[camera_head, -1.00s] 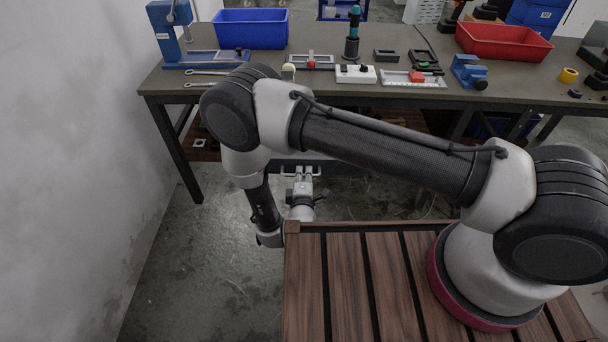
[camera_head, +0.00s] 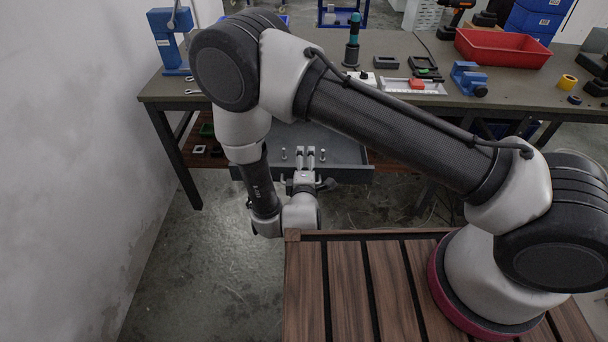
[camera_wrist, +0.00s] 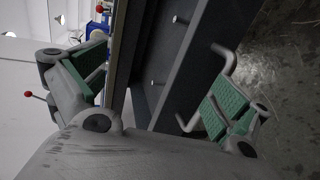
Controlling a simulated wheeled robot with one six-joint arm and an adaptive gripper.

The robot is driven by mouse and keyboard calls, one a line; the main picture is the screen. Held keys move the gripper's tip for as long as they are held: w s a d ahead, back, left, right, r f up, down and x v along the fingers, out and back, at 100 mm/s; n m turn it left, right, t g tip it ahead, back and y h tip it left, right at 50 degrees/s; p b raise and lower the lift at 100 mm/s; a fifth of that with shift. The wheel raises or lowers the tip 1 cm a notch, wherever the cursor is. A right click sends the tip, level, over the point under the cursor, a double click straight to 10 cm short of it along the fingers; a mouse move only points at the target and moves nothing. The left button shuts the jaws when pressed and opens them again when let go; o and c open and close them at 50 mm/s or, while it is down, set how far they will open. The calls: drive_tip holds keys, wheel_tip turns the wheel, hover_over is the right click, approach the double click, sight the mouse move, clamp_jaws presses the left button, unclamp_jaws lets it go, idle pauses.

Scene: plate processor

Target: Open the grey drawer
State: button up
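The grey drawer (camera_head: 345,174) is pulled out from under the workbench, and its inside shows in the head view. My gripper (camera_head: 306,153) is at the drawer's front, with its fingers reaching over the front edge in this view. In the wrist view the drawer front (camera_wrist: 211,62) runs between the two widely spread fingers of my gripper (camera_wrist: 157,88). The metal drawer handle (camera_wrist: 228,62) is close to the right green-padded finger. I cannot tell whether they touch. Several short metal pegs (camera_wrist: 156,84) stand inside the drawer. My arm hides the drawer's left part in the head view.
The workbench (camera_head: 405,105) above the drawer carries a red bin (camera_head: 502,48), a blue press (camera_head: 170,40) and small tools. A wall (camera_head: 65,150) is close on the left. Bare concrete floor (camera_head: 190,270) lies in front of the drawer.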

drive_tip(key=r, duration=0.3)
drive_tip(key=shift+w+a+r+t, duration=0.15)
drive_tip(key=shift+a+t, duration=0.1)
drive_tip(key=shift+t, duration=0.15)
drive_tip(key=c, duration=1.1)
drive_tip(key=shift+f, duration=0.4)
wheel_tip(320, 180, down, 8)
drive_tip(key=s, duration=0.1)
drive_tip(key=x, duration=0.5)
drive_tip(key=a+x, duration=0.1)
drive_tip(key=x, duration=0.1)
drive_tip(key=shift+w, duration=0.3)
clamp_jaws()
drive_tip(key=shift+f, duration=0.1)
